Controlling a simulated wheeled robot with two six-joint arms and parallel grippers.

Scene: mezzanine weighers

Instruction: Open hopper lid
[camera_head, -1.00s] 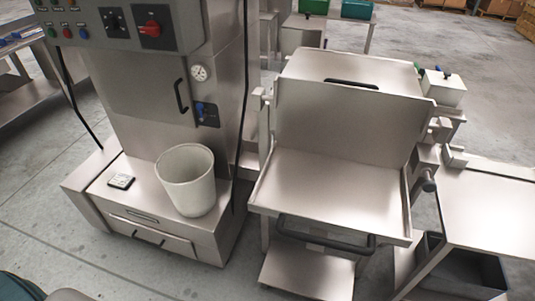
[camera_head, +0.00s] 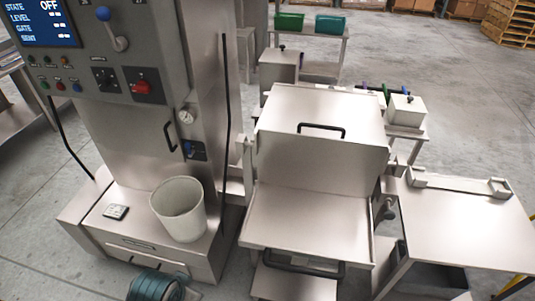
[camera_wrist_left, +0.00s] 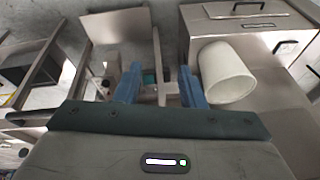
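The steel hopper (camera_head: 308,222) stands right of centre in the head view. Its top lid (camera_head: 345,108) lies shut, with a black bar handle (camera_head: 321,130) near its front edge. A second black bar handle (camera_head: 303,264) runs along the front below the sloped tray. My left gripper (camera_wrist_left: 159,86) shows two blue fingers set apart in the left wrist view, with nothing held between them. It is away from the lid handle. In the head view its fingers do not show. My right gripper is in neither view.
A white bucket (camera_head: 178,209) stands on the machine's base ledge left of the hopper; it also shows in the left wrist view (camera_wrist_left: 227,72). A control cabinet (camera_head: 92,68) rises behind it. A steel side table (camera_head: 465,225) stands right of the hopper. Open floor lies beyond.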

